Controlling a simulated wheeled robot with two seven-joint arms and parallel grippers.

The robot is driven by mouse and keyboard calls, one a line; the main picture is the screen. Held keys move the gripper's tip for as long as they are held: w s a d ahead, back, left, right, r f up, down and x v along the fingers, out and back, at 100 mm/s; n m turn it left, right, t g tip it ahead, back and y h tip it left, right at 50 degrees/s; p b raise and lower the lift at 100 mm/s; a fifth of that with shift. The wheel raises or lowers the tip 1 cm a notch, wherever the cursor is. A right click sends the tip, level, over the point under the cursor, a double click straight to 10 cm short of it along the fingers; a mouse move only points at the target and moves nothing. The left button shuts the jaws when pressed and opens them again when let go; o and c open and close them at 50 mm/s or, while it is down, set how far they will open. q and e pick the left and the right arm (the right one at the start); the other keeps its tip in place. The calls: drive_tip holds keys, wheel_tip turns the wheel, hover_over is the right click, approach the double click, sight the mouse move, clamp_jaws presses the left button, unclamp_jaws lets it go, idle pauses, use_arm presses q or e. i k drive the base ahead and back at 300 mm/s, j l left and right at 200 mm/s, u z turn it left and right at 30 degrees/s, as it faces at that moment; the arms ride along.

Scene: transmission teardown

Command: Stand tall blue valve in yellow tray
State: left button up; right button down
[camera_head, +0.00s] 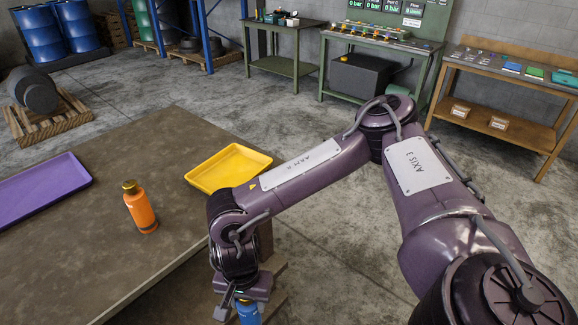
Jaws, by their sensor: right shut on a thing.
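The yellow tray (225,166) lies on the brown table near its far right corner; its visible floor is empty, and my right arm passes in front of its right side. My right gripper (243,299) points down at the bottom of the view, by the table's right edge. It is shut on the blue valve (248,315), of which only the upper part shows; the rest is cut off by the frame's bottom edge. My left gripper is not in view.
An orange bottle-shaped part (140,208) with a gold cap stands on the table (95,262), left of the yellow tray. A purple tray (40,198) lies at the left edge. The table between them is clear. Workbenches and barrels stand far back.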

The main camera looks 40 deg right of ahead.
sight(241, 165)
drive_tip(key=z, duration=1.9)
drive_tip(key=i+z, duration=0.4)
drive_tip(key=i, duration=1.1)
drive_tip(key=i+u, duration=0.25)
drive_tip(key=i, duration=0.15)
drive_tip(key=i+l+u, duration=0.5)
drive_tip(key=i, duration=0.2)
drive_tip(key=u, duration=1.9)
